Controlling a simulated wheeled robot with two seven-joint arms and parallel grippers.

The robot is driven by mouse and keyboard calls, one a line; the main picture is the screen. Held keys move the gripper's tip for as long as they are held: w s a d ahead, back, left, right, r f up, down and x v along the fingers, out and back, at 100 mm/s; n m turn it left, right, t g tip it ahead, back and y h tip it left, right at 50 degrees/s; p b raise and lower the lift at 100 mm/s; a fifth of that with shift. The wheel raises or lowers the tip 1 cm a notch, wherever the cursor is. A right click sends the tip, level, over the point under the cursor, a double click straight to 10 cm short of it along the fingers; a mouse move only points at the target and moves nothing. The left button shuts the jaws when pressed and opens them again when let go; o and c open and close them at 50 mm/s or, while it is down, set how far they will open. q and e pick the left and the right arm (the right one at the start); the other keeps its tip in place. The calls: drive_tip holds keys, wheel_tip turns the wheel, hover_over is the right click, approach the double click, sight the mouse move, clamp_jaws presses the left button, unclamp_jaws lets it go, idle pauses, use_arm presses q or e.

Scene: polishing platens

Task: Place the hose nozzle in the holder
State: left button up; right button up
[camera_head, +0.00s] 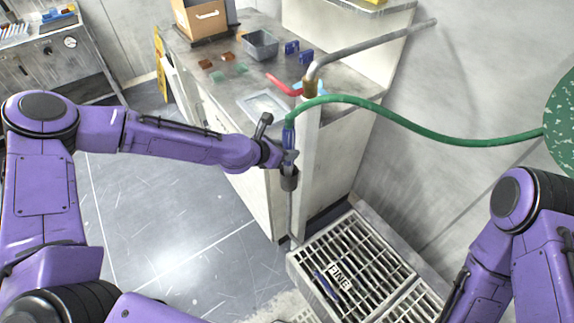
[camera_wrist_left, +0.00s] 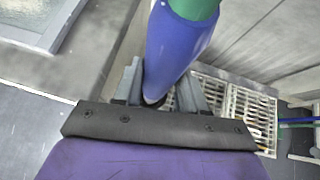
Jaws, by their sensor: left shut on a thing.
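The hose nozzle (camera_head: 288,137) is blue, and the green hose (camera_head: 425,127) runs from its top to the right. My left gripper (camera_head: 289,156) is shut on the nozzle and holds it roughly upright beside the pale corner post. In the left wrist view the blue nozzle (camera_wrist_left: 172,50) stands between the two grey fingers (camera_wrist_left: 168,92). A dark cup (camera_head: 289,179), which looks like the holder, sits right below the gripper on a thin rod. I cannot tell whether the nozzle's lower end is inside it. My right gripper is out of view.
A slatted floor grate (camera_head: 350,262) lies below, with a "FINE" label (camera_head: 340,277). The bench (camera_head: 225,103) behind carries a grey bin (camera_head: 261,44) and a cardboard box (camera_head: 200,18). A bent metal pipe (camera_head: 370,43) and red handle (camera_head: 284,86) stand close above the nozzle.

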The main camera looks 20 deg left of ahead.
sight(286, 164)
use_arm(q)
wheel_tip(286, 164, down, 5)
drive_tip(key=b, duration=0.3)
drive_tip(key=shift+b, duration=0.4)
drive_tip(key=shift+w, duration=0.15)
clamp_jaws()
drive_tip(key=o, duration=1.2)
unclamp_jaws()
drive_tip(key=shift+r, duration=0.1)
drive_tip(key=p+v, duration=0.2)
drive_tip(key=v, duration=1)
drive_tip(key=shift+p, duration=0.4)
